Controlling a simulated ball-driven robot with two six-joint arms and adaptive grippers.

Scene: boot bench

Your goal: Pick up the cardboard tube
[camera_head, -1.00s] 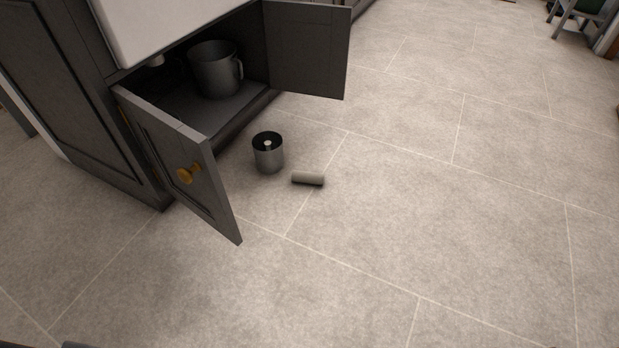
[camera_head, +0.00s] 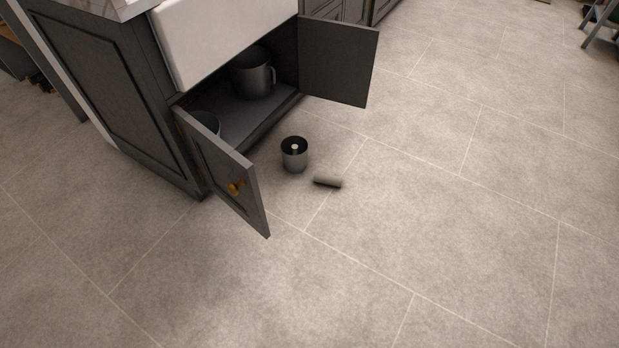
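The two appear apart. Neither of my grippers is in the picture.
The cabinet's left door (camera_head: 222,172) with a brass knob and right door (camera_head: 339,61) stand open. A large pot (camera_head: 254,77) is inside, and another container (camera_head: 207,122) shows partly behind the left door. The floor in front and to the right is clear.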

